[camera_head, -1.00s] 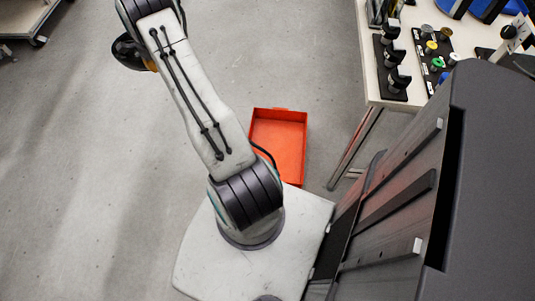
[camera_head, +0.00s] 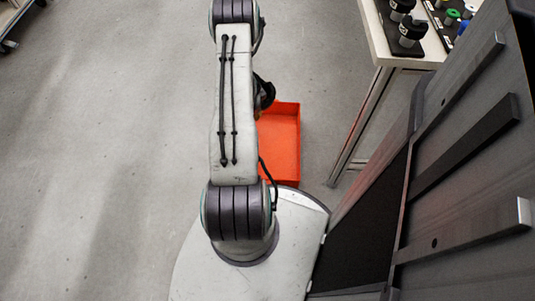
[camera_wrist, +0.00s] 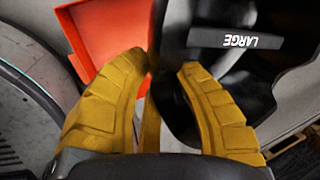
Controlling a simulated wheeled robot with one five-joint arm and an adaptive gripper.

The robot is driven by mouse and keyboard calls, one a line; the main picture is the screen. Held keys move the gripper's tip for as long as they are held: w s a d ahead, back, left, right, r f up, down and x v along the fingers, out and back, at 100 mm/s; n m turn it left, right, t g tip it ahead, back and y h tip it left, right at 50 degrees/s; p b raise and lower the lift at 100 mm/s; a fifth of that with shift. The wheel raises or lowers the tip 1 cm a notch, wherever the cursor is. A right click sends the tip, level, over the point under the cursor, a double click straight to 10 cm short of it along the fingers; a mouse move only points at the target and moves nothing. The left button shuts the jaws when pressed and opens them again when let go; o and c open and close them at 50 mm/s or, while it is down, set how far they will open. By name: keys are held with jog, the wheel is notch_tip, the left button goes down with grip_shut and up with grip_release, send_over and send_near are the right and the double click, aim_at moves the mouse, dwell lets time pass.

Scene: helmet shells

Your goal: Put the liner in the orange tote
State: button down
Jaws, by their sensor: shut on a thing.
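The liner (camera_wrist: 265,85) is a black curved piece with a grey label reading "LARGE", filling the right side of the wrist view. My gripper (camera_wrist: 164,64), with yellow-brown fingers, is shut on its edge. In the head view a dark part of the liner (camera_head: 265,92) shows beside my arm, which hides most of my gripper. The orange tote (camera_head: 284,112) is on the floor, partly hidden by my arm. The liner overlaps the tote's upper left edge in that view. The tote (camera_wrist: 108,28) also shows at the upper left of the wrist view, beside the liner.
A workbench (camera_head: 378,40) with black holders (camera_head: 409,35) and small coloured parts stands at the upper right, its leg right of the tote. A large dark grey panel is at the right. A cart (camera_head: 12,20) is at the upper left. The floor on the left is clear.

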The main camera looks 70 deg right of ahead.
jog(key=s+a+f+m+b, duration=0.1)
jog(key=s+a+f+b, duration=0.15)
jog(key=s+f, duration=0.55)
jog(key=b, duration=1.2)
send_over(269, 163)
jog(key=shift+h, duration=0.3)
jog(key=shift+f, duration=10.95)
jog(key=shift+r, duration=0.1)
jog(key=shift+a, duration=0.1)
jog(key=c, duration=1)
grip_release()
